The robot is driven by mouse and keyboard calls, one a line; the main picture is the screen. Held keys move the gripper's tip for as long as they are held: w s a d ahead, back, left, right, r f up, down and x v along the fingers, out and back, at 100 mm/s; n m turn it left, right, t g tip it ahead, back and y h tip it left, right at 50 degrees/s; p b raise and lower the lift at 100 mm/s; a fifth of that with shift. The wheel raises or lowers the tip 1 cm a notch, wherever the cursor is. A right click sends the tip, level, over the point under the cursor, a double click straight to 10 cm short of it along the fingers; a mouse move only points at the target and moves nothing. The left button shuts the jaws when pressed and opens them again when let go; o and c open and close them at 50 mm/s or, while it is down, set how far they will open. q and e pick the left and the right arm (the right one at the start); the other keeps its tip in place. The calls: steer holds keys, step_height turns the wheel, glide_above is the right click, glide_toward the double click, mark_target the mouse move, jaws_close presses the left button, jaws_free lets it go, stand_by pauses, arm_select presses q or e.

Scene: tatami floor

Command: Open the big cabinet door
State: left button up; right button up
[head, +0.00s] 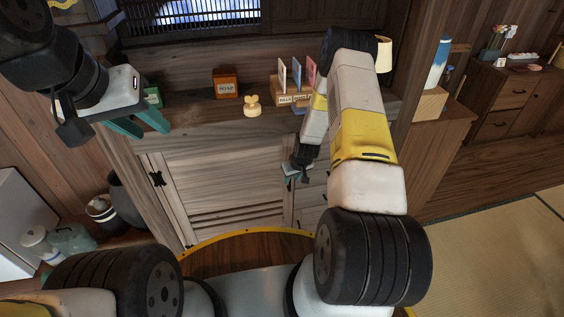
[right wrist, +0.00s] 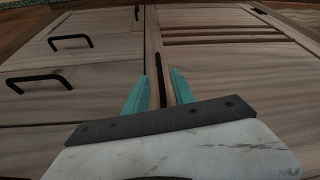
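The big cabinet door (head: 225,178) is a pale wooden panel with slats along its lower part, and looks shut. It also fills the right of the right wrist view (right wrist: 240,65). Its black upright handle (right wrist: 159,72) shows in the right wrist view near the seam with the drawers. My right gripper (right wrist: 158,88) is open, with one teal finger on each side of the handle and gaps visible. In the head view the right gripper (head: 295,174) is at the door's right edge and hides the handle. My left gripper (head: 144,125) is open and empty above the cabinet's left end.
Drawers (head: 311,200) with black pulls (right wrist: 40,82) adjoin the door's right side. The cabinet top holds a soap box (head: 226,83), a small yellow object (head: 252,106) and upright cards (head: 296,75). Pots (head: 104,212) stand at left. Tatami floor (head: 500,250) is clear at right.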

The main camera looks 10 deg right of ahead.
steer(key=shift+x, duration=2.35)
steer(key=shift+c, duration=0.4)
jaws_close()
